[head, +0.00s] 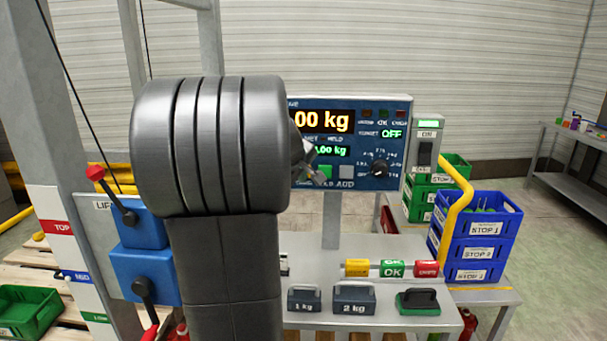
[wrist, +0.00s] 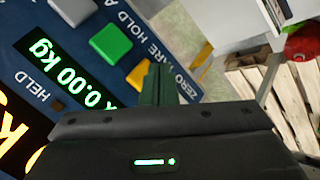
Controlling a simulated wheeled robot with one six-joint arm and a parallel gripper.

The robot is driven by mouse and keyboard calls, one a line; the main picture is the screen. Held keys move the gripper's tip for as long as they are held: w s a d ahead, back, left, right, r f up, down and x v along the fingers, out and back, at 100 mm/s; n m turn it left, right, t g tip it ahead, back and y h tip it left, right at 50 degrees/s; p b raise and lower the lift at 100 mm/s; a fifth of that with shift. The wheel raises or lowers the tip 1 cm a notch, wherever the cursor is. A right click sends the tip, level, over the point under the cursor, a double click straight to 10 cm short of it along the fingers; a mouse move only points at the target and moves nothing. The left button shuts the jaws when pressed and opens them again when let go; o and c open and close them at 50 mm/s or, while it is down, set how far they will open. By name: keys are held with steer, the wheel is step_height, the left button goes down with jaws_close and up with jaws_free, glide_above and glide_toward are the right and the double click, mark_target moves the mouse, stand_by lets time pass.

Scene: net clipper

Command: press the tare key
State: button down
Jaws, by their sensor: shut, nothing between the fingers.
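The scale panel (head: 395,109) has a green key (head: 325,173) and a grey key (head: 346,171) on its lower edge. In the wrist view the green key (wrist: 111,43) lines up with the label TARE; the grey key (wrist: 72,10) is by HOLD and the yellow key (wrist: 138,75) by ZERO. My gripper (wrist: 158,84) is shut and empty, its tips beside the yellow key and partly over it. In the head view my gripper (head: 309,164) is just left of the green key; my arm hides the panel's left part. I cannot tell whether the tips touch the panel.
The panel's dial (head: 379,168) is to the right. Blue crates (head: 470,247) stand at right. A lever box (head: 140,230) is at left.

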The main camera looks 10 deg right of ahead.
steer(key=shift+s+a+b, duration=0.25)
steer(key=shift+s+b, duration=0.05)
steer(key=shift+s, duration=0.5)
steer(key=shift+s+a+b, duration=0.2)
steer(key=shift+s+b, duration=0.05)
steer(key=shift+s, duration=0.55)
steer(key=shift+s+a+b, duration=0.25)
steer(key=shift+s+b, duration=0.05)
steer(key=shift+s, duration=0.5)
steer(key=shift+w, duration=0.15)
steer(key=s, duration=0.2)
steer(key=s+a+b, duration=0.1)
steer(key=s, duration=0.1)
steer(key=shift+w, duration=0.15)
